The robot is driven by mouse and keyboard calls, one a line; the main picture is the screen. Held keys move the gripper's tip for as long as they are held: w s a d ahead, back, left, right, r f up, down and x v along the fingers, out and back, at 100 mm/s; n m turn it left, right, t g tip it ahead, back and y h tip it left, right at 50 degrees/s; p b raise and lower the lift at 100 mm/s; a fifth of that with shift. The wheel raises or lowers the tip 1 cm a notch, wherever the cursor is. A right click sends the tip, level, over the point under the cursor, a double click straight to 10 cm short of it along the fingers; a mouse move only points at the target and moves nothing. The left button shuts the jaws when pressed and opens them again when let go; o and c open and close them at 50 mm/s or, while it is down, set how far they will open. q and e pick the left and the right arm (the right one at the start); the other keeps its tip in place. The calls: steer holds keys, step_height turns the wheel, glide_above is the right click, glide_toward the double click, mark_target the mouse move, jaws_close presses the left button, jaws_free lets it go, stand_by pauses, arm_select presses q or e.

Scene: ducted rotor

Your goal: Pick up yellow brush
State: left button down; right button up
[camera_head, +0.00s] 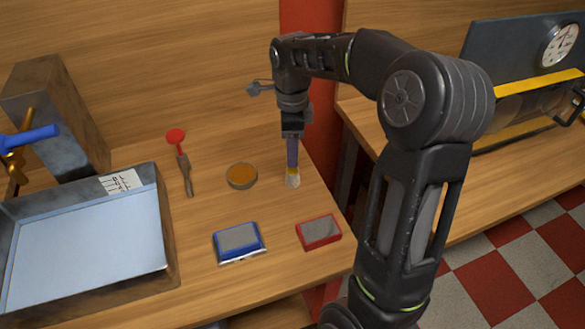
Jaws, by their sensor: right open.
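My left gripper is not in view.
A round tin (241,176) is left of the brush, and a red-ended tool (184,165) lies farther left. A blue box (238,240) and a red box (319,232) lie in front. A large metal tray (158,225) fills the left side.

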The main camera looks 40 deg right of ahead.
step_height(320, 180, down, 5)
steer(key=shift+s+a+r+p, duration=0.1)
steer(key=shift+p, duration=0.2)
stand_by(0.4)
jaws_close()
stand_by(0.4)
